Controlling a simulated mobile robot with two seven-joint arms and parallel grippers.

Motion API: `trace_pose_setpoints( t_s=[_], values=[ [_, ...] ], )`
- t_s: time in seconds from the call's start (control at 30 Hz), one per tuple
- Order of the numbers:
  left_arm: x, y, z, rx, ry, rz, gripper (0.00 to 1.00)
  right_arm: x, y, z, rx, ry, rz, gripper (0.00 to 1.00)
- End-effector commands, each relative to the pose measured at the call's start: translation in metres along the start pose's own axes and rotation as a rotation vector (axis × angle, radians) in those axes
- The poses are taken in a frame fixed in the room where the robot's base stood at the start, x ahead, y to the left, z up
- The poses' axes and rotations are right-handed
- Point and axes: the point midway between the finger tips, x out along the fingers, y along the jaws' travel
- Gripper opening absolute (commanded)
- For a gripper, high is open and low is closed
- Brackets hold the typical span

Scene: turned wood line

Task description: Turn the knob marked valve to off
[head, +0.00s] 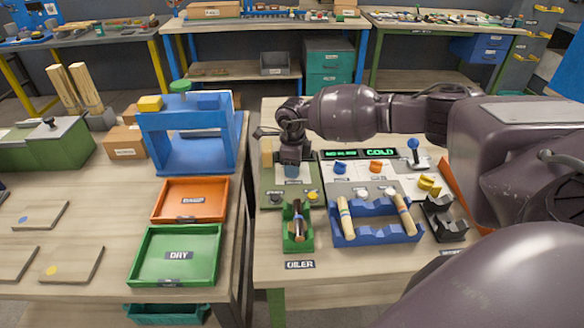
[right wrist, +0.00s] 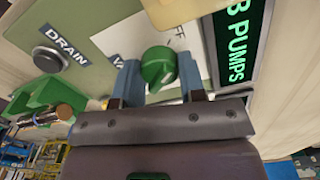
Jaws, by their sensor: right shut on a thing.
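The green knob (right wrist: 158,68) shows in the right wrist view on a white plate (right wrist: 190,62) fixed to a pale green panel. The plate's lettering is mostly covered: a "V" shows by the knob and "FF" above it. Which way the knob points I cannot tell surely. My right gripper (right wrist: 158,80) is shut on the knob, one blue finger on each side. In the head view my right gripper (head: 291,168) reaches down to the green panel (head: 272,186) and hides the knob. My left gripper is not in view.
A round button (right wrist: 47,59) marked DRAIN and a lit display (right wrist: 237,50) flank the knob. A blue knob (head: 340,167), an orange knob (head: 376,166) and a blue-topped lever (head: 413,146) stand to the right. A green holder (head: 298,243) and blue rack (head: 375,237) stand in front.

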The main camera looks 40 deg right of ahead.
Motion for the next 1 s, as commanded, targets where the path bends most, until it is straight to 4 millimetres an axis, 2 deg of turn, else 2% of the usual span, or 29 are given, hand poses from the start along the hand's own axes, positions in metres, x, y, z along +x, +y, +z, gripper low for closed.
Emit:
trace_pose_setpoints(
  t_s=[0.3,0.57,0.83,0.87,1.0],
  values=[
    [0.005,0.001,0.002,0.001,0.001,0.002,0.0,-0.001,-0.001,0.001,-0.114,-0.003,-0.001,0.14],
    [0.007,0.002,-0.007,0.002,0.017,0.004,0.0,-0.002,-0.001,0.001,-0.136,-0.003,-0.002,0.14],
    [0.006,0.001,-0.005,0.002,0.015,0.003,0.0,-0.002,-0.001,0.001,-0.136,-0.003,-0.002,0.14],
    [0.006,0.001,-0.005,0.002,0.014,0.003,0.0,-0.002,-0.001,0.001,-0.136,-0.003,-0.002,0.4],
    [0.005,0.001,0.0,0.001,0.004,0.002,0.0,-0.002,-0.001,0.001,-0.135,-0.002,-0.002,0.62]
  ],
)
